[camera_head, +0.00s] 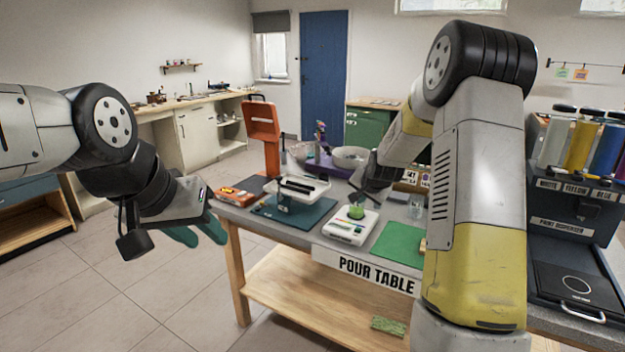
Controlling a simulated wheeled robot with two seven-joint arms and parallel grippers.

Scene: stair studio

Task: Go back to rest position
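My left gripper (197,234) is at the left, in front of the table's left end and over the floor. Two teal finger-like tips show below its grey body, spread apart with nothing seen between them. My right arm rises at the right and bends down to my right gripper (372,188), which is over the pour table (262,236), close behind a white scale (345,232). A small green item (356,211) sits on the scale. The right gripper's fingers are small and dark, so whether they are open or shut is unclear.
A white tray (318,190) and dark mat (272,212) lie on the table, with an orange stand (264,130) behind. A green mat (398,243) is right of the scale. A paint dispenser (565,215) stands far right. Floor at lower left is clear.

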